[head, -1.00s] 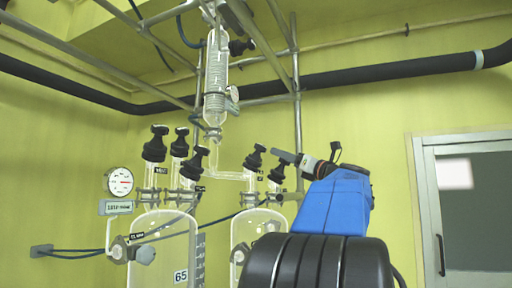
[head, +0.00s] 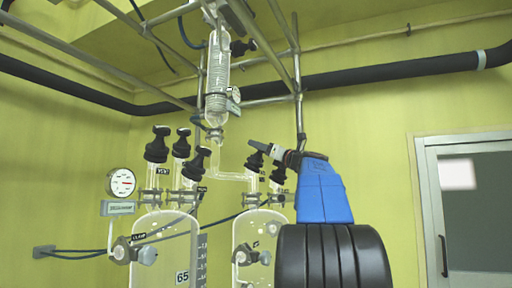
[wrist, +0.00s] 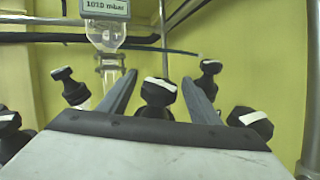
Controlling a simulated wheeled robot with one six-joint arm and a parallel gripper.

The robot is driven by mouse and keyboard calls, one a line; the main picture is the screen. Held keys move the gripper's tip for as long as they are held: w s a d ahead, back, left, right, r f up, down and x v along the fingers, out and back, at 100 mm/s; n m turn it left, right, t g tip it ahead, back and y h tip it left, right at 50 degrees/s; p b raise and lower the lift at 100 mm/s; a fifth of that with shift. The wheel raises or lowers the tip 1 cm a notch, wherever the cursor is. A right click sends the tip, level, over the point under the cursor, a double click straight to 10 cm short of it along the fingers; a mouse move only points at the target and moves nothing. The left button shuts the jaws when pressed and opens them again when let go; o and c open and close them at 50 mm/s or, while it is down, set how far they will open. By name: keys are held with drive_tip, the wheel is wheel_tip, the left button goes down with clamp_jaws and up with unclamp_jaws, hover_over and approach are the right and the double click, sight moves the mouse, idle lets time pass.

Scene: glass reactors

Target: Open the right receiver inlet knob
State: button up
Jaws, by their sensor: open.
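Two black-capped knobs, one (head: 255,160) left of the other (head: 278,174), stand on the right glass receiver (head: 262,228) in the head view. I cannot tell from the labels which is the inlet knob. My gripper (head: 253,144) is by the upper end of the left one. In the wrist view, my gripper (wrist: 160,77) is open, with one finger on each side of a black knob (wrist: 158,94) with a white mark on top. The knob's lower part is hidden behind the gripper body. I cannot tell whether the fingers touch it.
Other black knobs stand close by in the wrist view, at left (wrist: 70,86), right (wrist: 208,80) and lower right (wrist: 250,121). The left receiver (head: 165,240) carries several knobs. A glass condenser (head: 217,80) and metal frame rods (head: 298,100) are above and behind.

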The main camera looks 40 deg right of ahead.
drive_tip(key=shift+x, duration=1.85)
drive_tip(key=shift+c, duration=0.3)
drive_tip(key=c, duration=1)
drive_tip(key=shift+n+y, duration=0.3)
drive_tip(key=shift+y, duration=0.1)
drive_tip(key=n+y, duration=0.2)
drive_tip(key=shift+a+y, duration=0.2)
drive_tip(key=shift+y, duration=0.2)
drive_tip(key=shift+s+a+r+n+y, duration=0.1)
drive_tip(key=shift+a+n+y, duration=0.1)
drive_tip(key=shift+n+y, duration=0.55)
drive_tip(key=shift+a+n+y, duration=0.2)
drive_tip(key=shift+n+y, duration=0.35)
drive_tip(key=shift+y, duration=0.3)
drive_tip(key=o, duration=1.1)
drive_tip(key=shift+c, duration=0.2)
